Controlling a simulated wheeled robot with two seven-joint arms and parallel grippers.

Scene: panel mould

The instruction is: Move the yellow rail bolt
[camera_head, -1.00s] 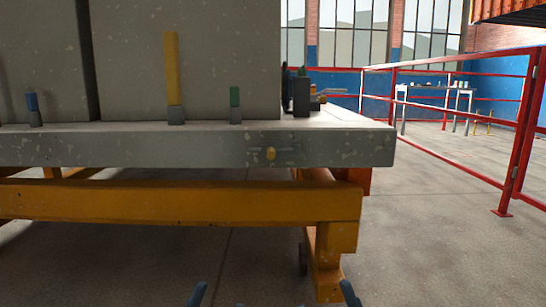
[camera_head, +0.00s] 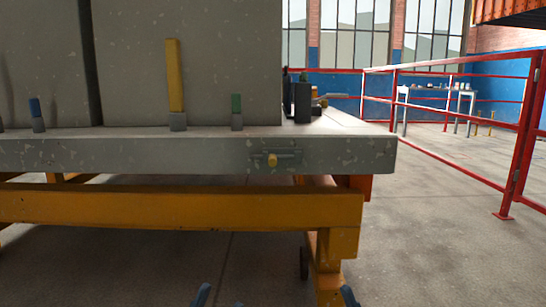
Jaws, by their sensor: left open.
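The yellow rail bolt (camera_head: 272,160) is a small yellow knob on a grey metal plate on the front face of the grey table edge (camera_head: 180,154), near its right end. My left gripper (camera_head: 272,298) shows only as two blue fingertips at the bottom edge of the head view. Its fingers are wide apart and empty, well below the bolt and not touching it. The rest of the gripper is cut off by the frame. My right gripper does not show.
An orange beam (camera_head: 180,206) runs under the edge. Red railings (camera_head: 450,165) stand at right; floor between is clear.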

